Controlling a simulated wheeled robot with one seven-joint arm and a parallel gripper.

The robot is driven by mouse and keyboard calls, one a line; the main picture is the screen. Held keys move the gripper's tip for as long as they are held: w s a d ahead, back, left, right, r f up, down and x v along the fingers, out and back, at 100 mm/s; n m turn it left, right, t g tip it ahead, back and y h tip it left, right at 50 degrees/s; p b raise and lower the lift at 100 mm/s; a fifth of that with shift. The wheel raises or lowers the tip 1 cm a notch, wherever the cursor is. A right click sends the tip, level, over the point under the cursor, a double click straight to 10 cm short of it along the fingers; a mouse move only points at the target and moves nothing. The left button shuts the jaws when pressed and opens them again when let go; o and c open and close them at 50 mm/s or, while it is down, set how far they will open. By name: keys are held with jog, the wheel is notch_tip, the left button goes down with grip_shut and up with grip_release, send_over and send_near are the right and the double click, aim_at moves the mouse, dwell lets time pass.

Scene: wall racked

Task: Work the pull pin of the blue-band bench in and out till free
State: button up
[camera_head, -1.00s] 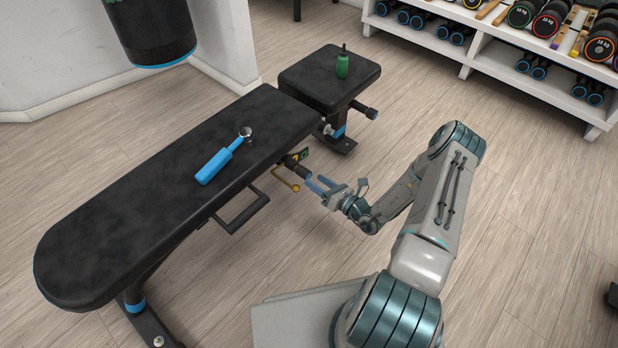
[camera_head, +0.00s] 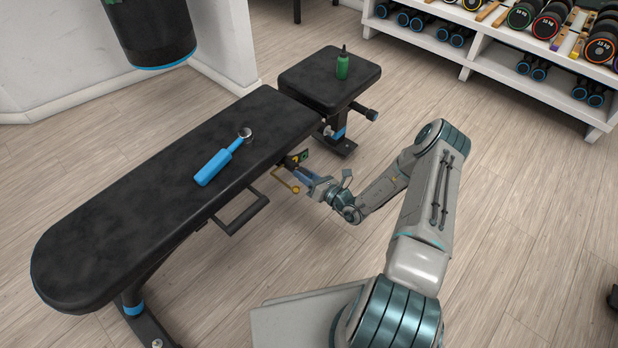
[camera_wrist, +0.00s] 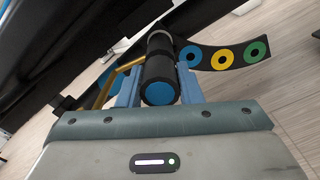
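The bench (camera_head: 180,170) has a long black pad, a separate seat and blue bands on its legs. Its pull pin, a black knob with a blue end cap, points at my wrist camera (camera_wrist: 160,92). My gripper (camera_head: 304,174) is at the bench's near side, below the pad. In the wrist view its two blue fingers (camera_wrist: 158,82) lie on either side of the knob, with no clear gap showing. The knob is mostly hidden by the fingers in the head view. The pin's inner end is out of sight.
A curved plate with blue, yellow and green rings (camera_wrist: 223,56) is right beside the knob. A yellow metal loop (camera_head: 284,180) is to its left. A blue-handled tool (camera_head: 218,163) and green bottle (camera_head: 342,66) lie or stand on the bench. Floor around my arm is clear.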

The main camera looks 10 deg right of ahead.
jog(key=shift+c, duration=0.4)
jog(key=shift+p+v, duration=0.35)
jog(key=shift+v, duration=0.7)
jog(key=o, duration=1)
jog(key=shift+o, duration=0.2)
jog(key=p+v, duration=0.3)
jog(key=v, duration=1)
jog(key=shift+s+d+p, duration=0.25)
jog(key=shift+s+p, duration=0.05)
jog(key=shift+p, duration=0.05)
